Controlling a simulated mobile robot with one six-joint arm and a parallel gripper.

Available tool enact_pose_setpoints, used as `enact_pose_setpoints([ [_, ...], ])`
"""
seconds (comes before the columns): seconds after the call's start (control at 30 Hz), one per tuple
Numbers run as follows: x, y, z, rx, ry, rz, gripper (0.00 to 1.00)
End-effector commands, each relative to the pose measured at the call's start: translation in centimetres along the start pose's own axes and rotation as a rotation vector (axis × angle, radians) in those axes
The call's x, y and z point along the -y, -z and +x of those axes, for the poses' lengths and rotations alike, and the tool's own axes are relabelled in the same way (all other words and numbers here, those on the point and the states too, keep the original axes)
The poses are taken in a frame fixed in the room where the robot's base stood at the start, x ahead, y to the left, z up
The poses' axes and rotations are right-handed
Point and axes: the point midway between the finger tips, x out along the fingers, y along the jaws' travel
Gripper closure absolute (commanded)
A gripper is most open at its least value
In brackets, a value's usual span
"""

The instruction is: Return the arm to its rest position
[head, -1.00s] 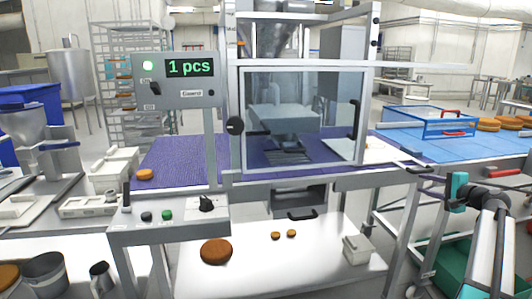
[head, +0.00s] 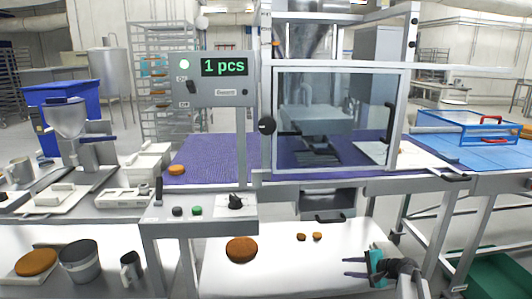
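My gripper (head: 346,267) is at the lower right of the head view, with teal parts behind its dark fingers. Its two fingers point left and stand apart, with nothing between them. It shows in front of the right part of the white lower shelf (head: 280,277). I cannot tell its exact height above that shelf. The rest of my arm runs off the bottom right of the picture.
A machine with a clear guard (head: 340,120) stands over a purple belt (head: 215,172); its display (head: 224,67) reads "1 pcs". A brown round (head: 241,249) and two small ones lie on the lower shelf. A blue crate (head: 475,127) stands right.

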Motion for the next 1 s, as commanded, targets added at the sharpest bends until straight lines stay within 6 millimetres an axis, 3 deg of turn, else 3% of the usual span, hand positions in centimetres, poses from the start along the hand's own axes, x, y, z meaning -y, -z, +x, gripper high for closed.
enact_pose_setpoints([
  [0.03, -1.9, -1.7, 1.5, 0.021, -0.033, -0.006, 0.68],
  [0.2, -7.8, -6.4, 5.4, 0.078, -0.143, -0.037, 0.68],
  [0.5, -19.3, -15.1, 9.8, 0.182, -0.353, -0.12, 0.68],
  [0.77, -30.0, -22.4, 10.4, 0.28, -0.555, -0.227, 0.68],
  [1.0, -39.7, -28.1, 8.0, 0.377, -0.752, -0.357, 0.68],
])
